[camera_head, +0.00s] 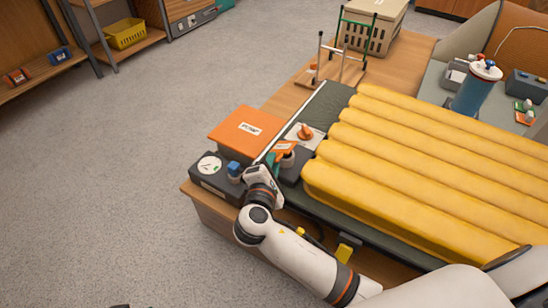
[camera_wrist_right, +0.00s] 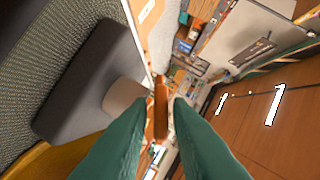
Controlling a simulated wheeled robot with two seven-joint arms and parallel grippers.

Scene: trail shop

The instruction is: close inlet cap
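In the head view, the orange inlet cap (camera_head: 284,147) shows at a dark grey valve block (camera_head: 291,168) on the near left corner of the yellow mattress (camera_head: 400,160). My right gripper (camera_head: 272,160) is right beside it, on its left. In the right wrist view, the cap appears as a thin orange flap (camera_wrist_right: 160,108) seen edge-on between the teal fingers (camera_wrist_right: 160,102). The fingers are part open, with a narrow gap around the flap. A beige round inlet (camera_wrist_right: 122,97) stands out from the grey block (camera_wrist_right: 85,85), left of the flap. My left gripper is out of view.
A dark pump with a gauge (camera_head: 208,165) and a blue knob (camera_head: 234,169) sits left of my gripper. Behind it is an orange box (camera_head: 247,128). An orange dial (camera_head: 305,132) on a white plate lies beyond the cap. The wooden table (camera_head: 215,213) edge is close; the floor at left is clear.

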